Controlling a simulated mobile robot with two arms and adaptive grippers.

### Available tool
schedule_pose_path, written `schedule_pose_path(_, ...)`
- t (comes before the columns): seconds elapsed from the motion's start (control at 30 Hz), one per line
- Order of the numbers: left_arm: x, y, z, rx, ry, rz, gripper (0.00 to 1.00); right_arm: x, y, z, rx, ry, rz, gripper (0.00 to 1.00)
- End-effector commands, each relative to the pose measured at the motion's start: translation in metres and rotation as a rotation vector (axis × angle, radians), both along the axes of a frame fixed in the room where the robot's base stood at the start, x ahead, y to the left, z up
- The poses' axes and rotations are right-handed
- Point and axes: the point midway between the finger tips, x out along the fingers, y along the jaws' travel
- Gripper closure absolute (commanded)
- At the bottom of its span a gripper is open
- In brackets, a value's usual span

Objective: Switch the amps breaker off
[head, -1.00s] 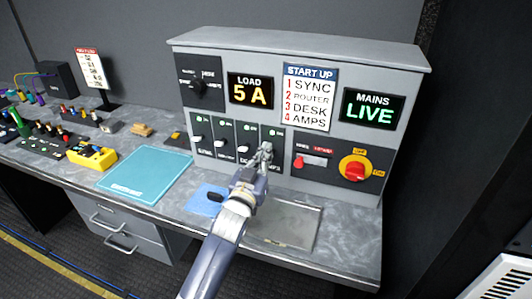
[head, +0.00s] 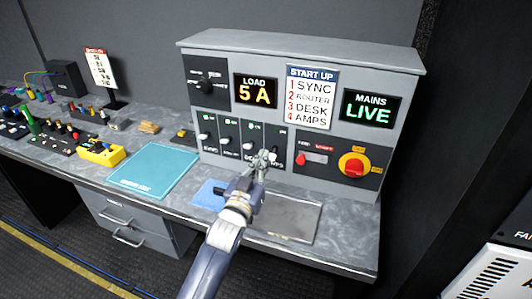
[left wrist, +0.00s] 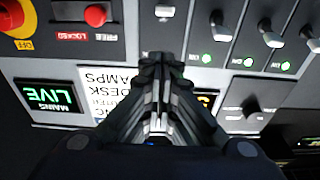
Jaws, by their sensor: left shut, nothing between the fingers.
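The amps breaker is the rightmost of the row on the grey power panel. Its white handle (head: 274,158) sits lower than the other handles, and no green lamp shows above it. The handle also shows at the top of the left wrist view (left wrist: 165,12). My left gripper (head: 264,157) is shut and empty, just in front of this handle and partly covering its breaker; I cannot tell whether they touch. The shut fingers also show in the left wrist view (left wrist: 158,65). My right gripper is not in view.
The other breakers (head: 227,140) have green lamps lit. The load display (head: 256,91) reads 5 A and the mains display (head: 371,108) reads LIVE. A red switch (head: 310,157) and a red-and-yellow rotary knob (head: 354,165) are to the right. A teal mat (head: 154,172) lies on the desk.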

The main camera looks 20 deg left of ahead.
Motion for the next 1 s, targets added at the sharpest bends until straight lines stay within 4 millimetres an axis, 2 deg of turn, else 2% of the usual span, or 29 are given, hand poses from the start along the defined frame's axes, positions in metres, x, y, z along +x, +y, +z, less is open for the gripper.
schedule_pose_path(0.03,-0.010,0.001,-0.011,-0.001,-0.003,0.000,1.00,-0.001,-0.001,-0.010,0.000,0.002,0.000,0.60)
schedule_pose_path(0.1,-0.021,0.001,-0.020,-0.002,-0.003,0.000,1.00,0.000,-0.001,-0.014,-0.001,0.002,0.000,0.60)
schedule_pose_path(0.3,-0.041,0.001,-0.033,-0.001,-0.006,0.000,1.00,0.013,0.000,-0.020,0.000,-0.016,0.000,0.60)
schedule_pose_path(0.43,-0.046,0.002,-0.035,-0.001,-0.006,0.000,1.00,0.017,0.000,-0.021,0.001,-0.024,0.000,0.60)
schedule_pose_path(1.0,-0.047,0.002,-0.035,-0.001,-0.006,0.000,1.00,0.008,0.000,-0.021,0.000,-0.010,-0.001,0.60)
